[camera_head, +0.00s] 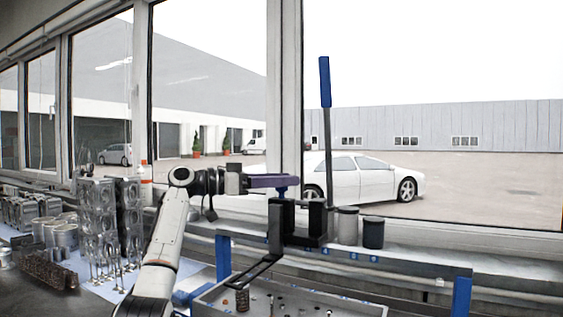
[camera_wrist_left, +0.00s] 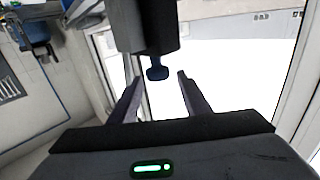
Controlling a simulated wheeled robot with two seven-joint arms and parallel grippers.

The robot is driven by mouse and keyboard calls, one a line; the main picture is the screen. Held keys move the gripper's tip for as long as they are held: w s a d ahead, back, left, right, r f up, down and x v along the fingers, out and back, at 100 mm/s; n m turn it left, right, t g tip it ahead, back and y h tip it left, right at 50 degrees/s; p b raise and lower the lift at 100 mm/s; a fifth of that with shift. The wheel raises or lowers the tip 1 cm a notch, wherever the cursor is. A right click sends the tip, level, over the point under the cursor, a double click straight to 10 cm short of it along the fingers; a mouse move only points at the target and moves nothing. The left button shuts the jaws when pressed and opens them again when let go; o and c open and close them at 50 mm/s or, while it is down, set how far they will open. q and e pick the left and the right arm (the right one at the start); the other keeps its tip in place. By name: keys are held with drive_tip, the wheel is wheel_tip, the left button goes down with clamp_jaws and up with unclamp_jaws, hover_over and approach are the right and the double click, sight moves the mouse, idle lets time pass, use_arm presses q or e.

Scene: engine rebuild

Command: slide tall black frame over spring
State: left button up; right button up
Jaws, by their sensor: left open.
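The tall black frame (camera_head: 275,225) stands at the work surface's middle. It has upright posts, a long blue-gripped lever (camera_head: 325,82) pointing up, and a bent black arm (camera_head: 262,270) reaching down toward the front. A coppery spring (camera_head: 242,299) stands upright in the grey tray, just below the end of that arm; I cannot tell whether they touch. My left gripper (camera_head: 290,181) is open at the frame's top, by a small blue knob (camera_head: 282,191). In the left wrist view, the blue knob (camera_wrist_left: 157,71) and a dark block (camera_wrist_left: 147,25) show beyond the open fingers (camera_wrist_left: 159,78). My right gripper is not seen.
The grey tray (camera_head: 215,297) holds small loose parts. Two dark-and-grey canisters (camera_head: 373,234) stand right of the frame. Engine blocks (camera_head: 97,215), cylinders and valves crowd the left. A blue-legged rack (camera_head: 461,296) spans the right. Windows stand behind.

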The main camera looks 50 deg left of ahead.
use_arm(q)
wheel_tip(320, 180, up, 8)
drive_tip(key=shift+r+p, duration=0.25)
drive_tip(key=shift+p, duration=0.9)
